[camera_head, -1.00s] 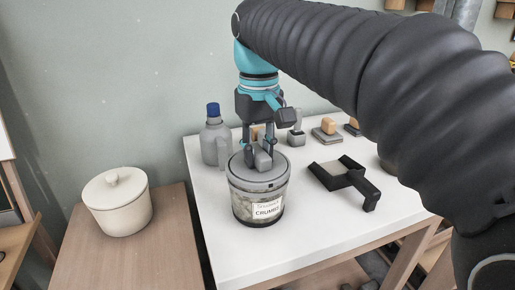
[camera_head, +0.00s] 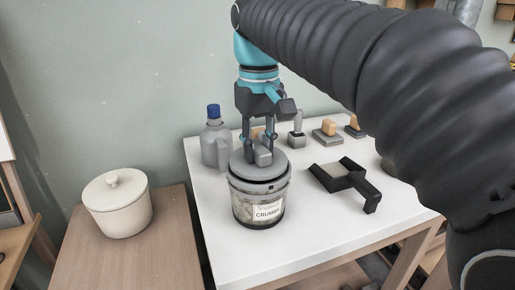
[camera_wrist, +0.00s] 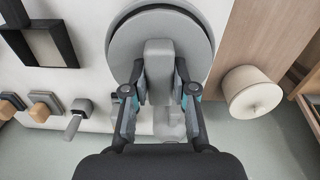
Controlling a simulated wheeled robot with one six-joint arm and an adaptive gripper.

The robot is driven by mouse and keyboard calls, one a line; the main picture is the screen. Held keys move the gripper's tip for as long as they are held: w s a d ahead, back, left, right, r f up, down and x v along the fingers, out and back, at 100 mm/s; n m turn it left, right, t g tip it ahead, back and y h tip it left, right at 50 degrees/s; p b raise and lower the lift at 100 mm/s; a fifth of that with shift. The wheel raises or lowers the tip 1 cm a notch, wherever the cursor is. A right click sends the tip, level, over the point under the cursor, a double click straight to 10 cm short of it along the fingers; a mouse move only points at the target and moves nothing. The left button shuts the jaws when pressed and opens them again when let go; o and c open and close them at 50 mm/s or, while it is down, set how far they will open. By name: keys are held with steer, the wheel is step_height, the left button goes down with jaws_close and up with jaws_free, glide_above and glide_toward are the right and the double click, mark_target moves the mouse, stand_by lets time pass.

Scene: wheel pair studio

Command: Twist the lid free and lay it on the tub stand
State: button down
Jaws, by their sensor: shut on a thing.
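A tub (camera_head: 243,207) with a "CRUMBS" label stands upright on a white-topped table (camera_head: 225,258). Its round grey lid (camera_head: 240,168) sits level over the tub's mouth, with a thin dark line between lid and rim. My gripper (camera_head: 260,152) is above it, pointing down, shut on the lid's upright grey handle. In the wrist view my gripper (camera_wrist: 157,88) has one finger on each side of the handle (camera_wrist: 159,58), and the lid fills the upper middle. The tub's inside is hidden. I cannot tell which surface is the tub stand.
A cream lidded pot (camera_head: 118,203) stands on a lower wooden table (camera_head: 95,262) at the left. A blue-capped jug (camera_head: 214,143) is close behind the tub. A black framed tool (camera_head: 345,180) lies to the right. Small brushes and blocks (camera_head: 327,134) line the back.

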steer(key=shift+r, duration=0.6)
steer(key=shift+r, duration=0.2)
steer(key=shift+r, duration=0.5)
steer(key=shift+a, duration=0.15)
stand_by(0.4)
